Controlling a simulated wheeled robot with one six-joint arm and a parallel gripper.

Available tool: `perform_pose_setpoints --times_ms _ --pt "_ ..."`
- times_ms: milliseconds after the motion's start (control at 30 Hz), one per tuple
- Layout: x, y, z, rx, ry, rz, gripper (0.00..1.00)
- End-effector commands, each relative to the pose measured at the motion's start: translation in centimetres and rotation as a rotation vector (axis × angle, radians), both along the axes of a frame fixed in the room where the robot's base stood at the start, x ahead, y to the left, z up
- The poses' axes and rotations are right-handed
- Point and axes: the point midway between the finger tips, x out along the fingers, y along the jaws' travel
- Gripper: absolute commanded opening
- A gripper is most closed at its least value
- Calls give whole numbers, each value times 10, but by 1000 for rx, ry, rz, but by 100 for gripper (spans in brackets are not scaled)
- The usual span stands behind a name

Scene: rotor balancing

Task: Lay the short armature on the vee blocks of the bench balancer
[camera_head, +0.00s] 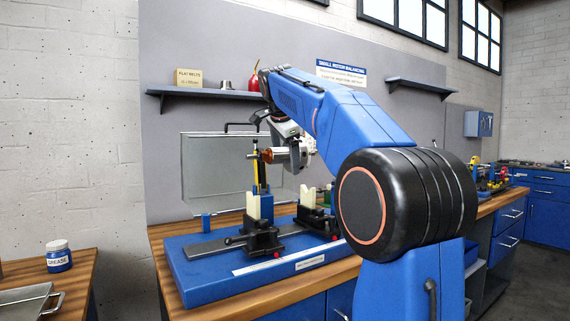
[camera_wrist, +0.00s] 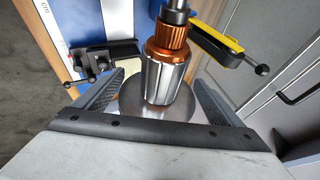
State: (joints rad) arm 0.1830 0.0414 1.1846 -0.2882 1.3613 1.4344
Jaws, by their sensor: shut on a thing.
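The short armature (camera_head: 272,155) has a copper commutator, a grey ribbed core and a thin shaft. It is held level in the head view, above the cream vee blocks. My gripper (camera_head: 293,152) is shut on it; in the wrist view the armature (camera_wrist: 166,78) stands between the two fingers (camera_wrist: 160,82), with a round metal disc behind its core. The bench balancer (camera_head: 215,265) has a blue base. The left vee block (camera_head: 253,206) and right vee block (camera_head: 308,196) stand on black carriages, and both look empty. The shaft's far end is hidden by my gripper.
A yellow-and-black upright arm (camera_head: 256,168) rises beside the left vee block, close to the armature; it shows in the wrist view (camera_wrist: 212,42) too. A clear guard (camera_head: 215,170) stands behind. A grease jar (camera_head: 58,256) sits on the left table.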

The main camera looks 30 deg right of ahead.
Motion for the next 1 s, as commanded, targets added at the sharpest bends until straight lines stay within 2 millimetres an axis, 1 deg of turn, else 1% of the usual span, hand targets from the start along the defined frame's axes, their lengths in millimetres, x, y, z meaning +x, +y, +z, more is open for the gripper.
perform_pose_setpoints --times_ms 167,1000 --pt "0 0 -9 0 -2 1 55" --pt "-1 0 -87 -1 -2 0 55"
